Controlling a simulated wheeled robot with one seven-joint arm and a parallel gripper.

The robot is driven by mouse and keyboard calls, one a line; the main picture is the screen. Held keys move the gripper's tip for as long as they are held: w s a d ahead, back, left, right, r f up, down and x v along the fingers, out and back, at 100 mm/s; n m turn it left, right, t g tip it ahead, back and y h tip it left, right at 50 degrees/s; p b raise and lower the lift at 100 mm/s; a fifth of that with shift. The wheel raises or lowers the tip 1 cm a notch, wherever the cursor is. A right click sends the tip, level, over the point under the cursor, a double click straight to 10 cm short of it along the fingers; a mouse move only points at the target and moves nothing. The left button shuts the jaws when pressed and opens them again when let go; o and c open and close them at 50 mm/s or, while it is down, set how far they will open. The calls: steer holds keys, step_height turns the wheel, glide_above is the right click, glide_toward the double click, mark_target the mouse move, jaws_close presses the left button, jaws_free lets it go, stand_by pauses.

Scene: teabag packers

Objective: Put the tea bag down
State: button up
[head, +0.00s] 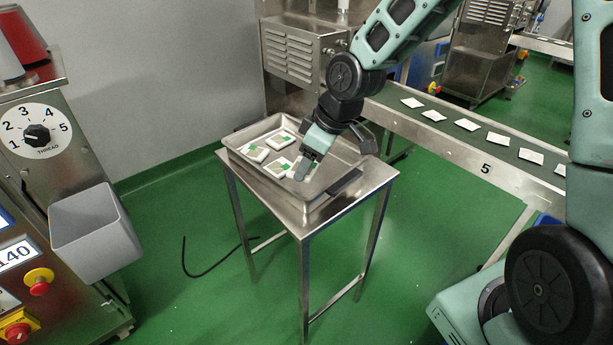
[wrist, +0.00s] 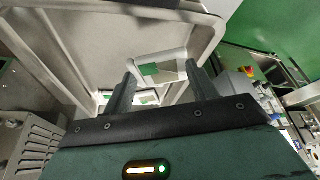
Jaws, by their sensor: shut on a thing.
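My gripper (head: 304,170) reaches down into a shallow metal tray (head: 341,158) on a small steel table. It is shut on a white tea bag with a green tag; the bag (wrist: 172,61) sits between the two fingers in the wrist view, where my gripper (wrist: 160,70) also shows. In the head view the held bag is partly hidden by the fingers. I cannot tell whether it touches the tray floor. Several similar tea bags lie in the tray left of my gripper, including a front one (head: 277,168), a left one (head: 253,154) and a back one (head: 280,140).
The steel table (head: 315,220) stands on green floor. A conveyor (head: 452,143) with a row of white tea bags runs behind it to the right. A machine with a thread dial (head: 36,134) and grey bin (head: 97,232) stands at left. The tray's right part looks bare.

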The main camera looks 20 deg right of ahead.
mark_target(314, 169)
steer(key=shift+f+b, duration=0.7)
steer(key=shift+f, duration=1.7)
steer(key=shift+f, duration=0.1)
steer(key=o, duration=0.7)
steer(key=shift+o, duration=0.2)
steer(key=p+v, duration=0.6)
steer(key=v, duration=0.5)
steer(key=s+a+r+g+h, duration=0.1)
steer(key=s+a, duration=0.4)
steer(key=s, duration=0.6)
steer(key=s+a+r+m+g+h, duration=0.1)
steer(key=s+a+r, duration=0.3)
steer(key=s, duration=0.8)
steer(key=shift+a+m+g+h, duration=0.3)
steer(key=shift+a+g, duration=0.1)
steer(key=shift+g, duration=0.1)
